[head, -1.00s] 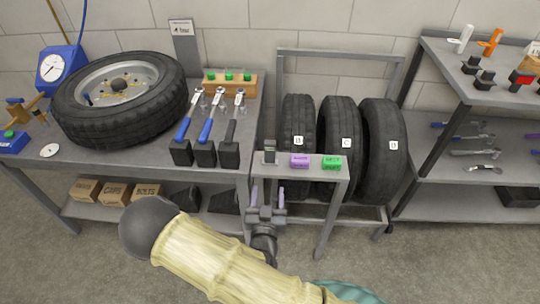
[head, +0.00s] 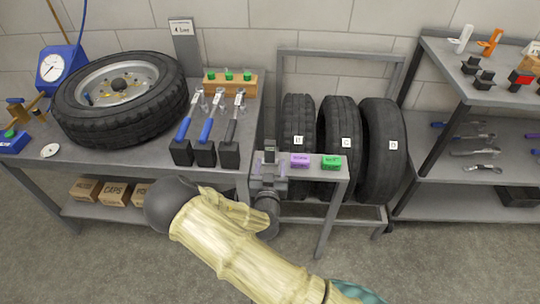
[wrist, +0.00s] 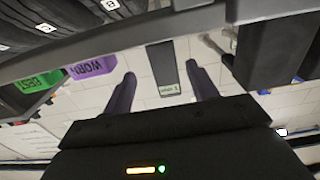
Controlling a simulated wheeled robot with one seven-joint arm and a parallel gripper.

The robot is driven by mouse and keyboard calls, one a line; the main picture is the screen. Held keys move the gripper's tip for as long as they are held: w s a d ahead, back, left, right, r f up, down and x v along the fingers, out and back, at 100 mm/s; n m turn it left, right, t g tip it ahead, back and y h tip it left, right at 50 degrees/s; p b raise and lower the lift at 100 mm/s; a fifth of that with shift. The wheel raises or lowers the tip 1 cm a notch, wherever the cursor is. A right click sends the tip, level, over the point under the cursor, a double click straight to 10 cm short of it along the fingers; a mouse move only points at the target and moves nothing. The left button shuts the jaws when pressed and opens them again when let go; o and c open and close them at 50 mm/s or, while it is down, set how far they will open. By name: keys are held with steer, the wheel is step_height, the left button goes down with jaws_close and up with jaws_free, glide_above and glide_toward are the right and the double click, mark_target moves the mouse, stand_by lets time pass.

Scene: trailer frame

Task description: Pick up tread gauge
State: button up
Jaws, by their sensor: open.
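The tread gauge (head: 270,150) is a small dark grey upright device at the left end of the narrow grey stand. In the wrist view the gauge (wrist: 166,68) is a dark bar with a small pale green display at one end. My gripper (head: 269,172) is at the stand's front left, right by the gauge, and hides part of it in the head view. In the wrist view my gripper (wrist: 161,74) is open, with one finger on each side of the gauge and a visible gap on both sides.
The stand (head: 312,172) also carries a purple WORN block (head: 300,160) and a green block (head: 331,162) to the right. Tyres (head: 340,145) stand behind it. The workbench (head: 110,164) with a wheel and blue- and black-handled tools is to the left. Shelves (head: 480,185) stand right.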

mark_target(270, 155)
steer(key=w, duration=0.2)
steer(key=w+r, duration=0.1)
steer(key=w, duration=0.2)
steer(key=shift+w+a, duration=0.15)
stand_by(0.3)
steer(key=c, duration=1.3)
steer(key=shift+o, duration=0.2)
steer(key=shift+r+p, duration=0.7)
steer(key=shift+r, duration=4.3)
